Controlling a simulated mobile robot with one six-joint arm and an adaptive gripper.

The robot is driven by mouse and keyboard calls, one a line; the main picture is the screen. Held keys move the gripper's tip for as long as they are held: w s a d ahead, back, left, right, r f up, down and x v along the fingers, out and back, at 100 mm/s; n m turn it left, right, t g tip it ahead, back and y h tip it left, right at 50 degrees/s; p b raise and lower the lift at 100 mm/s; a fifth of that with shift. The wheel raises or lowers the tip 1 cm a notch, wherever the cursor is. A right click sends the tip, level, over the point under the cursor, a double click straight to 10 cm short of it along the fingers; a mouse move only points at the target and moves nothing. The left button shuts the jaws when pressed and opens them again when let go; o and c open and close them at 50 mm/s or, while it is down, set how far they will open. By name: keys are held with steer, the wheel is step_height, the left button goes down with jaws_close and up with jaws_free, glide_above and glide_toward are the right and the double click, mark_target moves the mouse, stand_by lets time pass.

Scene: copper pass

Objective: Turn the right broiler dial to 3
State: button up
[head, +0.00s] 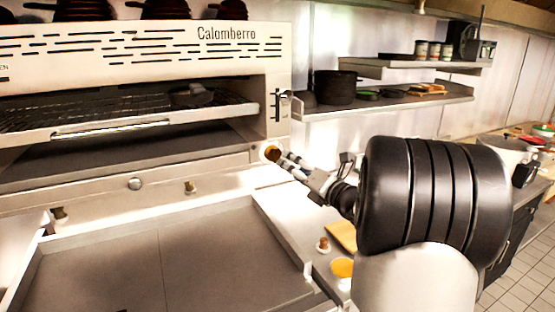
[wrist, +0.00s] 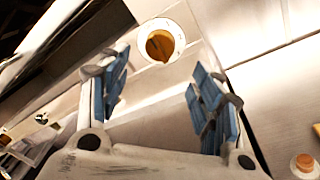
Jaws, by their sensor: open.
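The right broiler dial (head: 272,154) is a copper-coloured knob on a round white plate, low at the right end of the broiler's front. In the wrist view the dial (wrist: 160,45) lies just beyond and between the fingertips, with a darker line across its face; no number can be read. My gripper (head: 289,163) is open and empty, reaching toward the dial from the right. In the wrist view my gripper (wrist: 161,65) shows blue pads on either side of the dial, apart from it. The head view does not show whether they touch.
The broiler (head: 228,63) carries a sliding rack with a dark item. A lever (head: 280,105) stands above the dial. A flat griddle (head: 200,255) lies below. Another round knob (head: 135,184) is farther left. Shelves with pots (head: 336,87) hang at right.

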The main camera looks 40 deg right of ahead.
mark_target(277, 157)
steer(key=w, duration=0.6)
steer(key=w+d, duration=0.1)
steer(key=w, duration=0.1)
steer(key=shift+w, duration=0.4)
steer(key=shift+c, duration=0.6)
steer(key=c, duration=1)
